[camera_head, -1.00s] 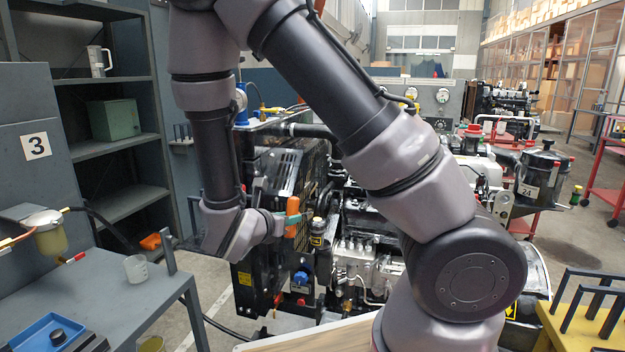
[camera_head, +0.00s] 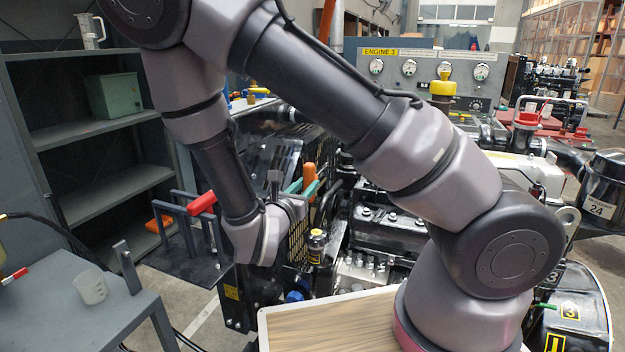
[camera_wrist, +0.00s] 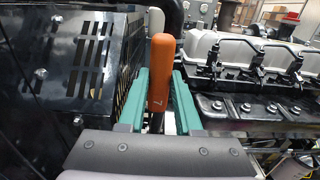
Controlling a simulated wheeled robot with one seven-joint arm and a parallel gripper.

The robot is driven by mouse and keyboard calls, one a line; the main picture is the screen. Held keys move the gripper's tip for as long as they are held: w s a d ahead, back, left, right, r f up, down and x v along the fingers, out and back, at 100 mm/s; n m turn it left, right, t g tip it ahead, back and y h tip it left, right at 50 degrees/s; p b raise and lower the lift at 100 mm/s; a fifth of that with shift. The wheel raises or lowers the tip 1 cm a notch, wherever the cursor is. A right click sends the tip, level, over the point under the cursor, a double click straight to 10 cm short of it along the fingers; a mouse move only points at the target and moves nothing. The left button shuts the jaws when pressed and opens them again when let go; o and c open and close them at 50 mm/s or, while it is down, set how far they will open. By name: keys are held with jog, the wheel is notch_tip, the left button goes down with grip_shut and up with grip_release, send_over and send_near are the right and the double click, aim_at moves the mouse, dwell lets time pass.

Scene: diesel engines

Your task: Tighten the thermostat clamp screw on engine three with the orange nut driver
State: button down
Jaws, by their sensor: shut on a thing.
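My gripper (camera_wrist: 162,104) has green fingers shut on the orange nut driver (camera_wrist: 162,60). The driver's handle stands upright above the fingers and its dark shaft runs down between them; its tip is hidden. In the head view the orange handle (camera_head: 309,174) shows at my gripper (camera_head: 304,187), beside the radiator end of engine three (camera_head: 385,230). A yellow "ENGINE 3" label (camera_head: 380,52) is on the gauge panel behind. I cannot make out the thermostat clamp screw in either view.
A black slotted guard (camera_wrist: 95,60) stands close left of my gripper, and a dark pipe (camera_wrist: 172,18) rises behind the driver. The valve covers (camera_wrist: 245,65) lie to the right. A grey table with a clear cup (camera_head: 91,287) and shelving (camera_head: 90,130) stand at left.

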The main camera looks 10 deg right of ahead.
aim_at(319, 171)
jog(key=shift+x, duration=3.85)
jog(key=shift+w+d, duration=0.25)
jog(key=shift+w, duration=0.1)
jog(key=shift+w+d, duration=0.2)
jog(key=shift+w, duration=0.1)
jog(key=shift+w+d, duration=0.1)
jog(key=shift+w, duration=0.1)
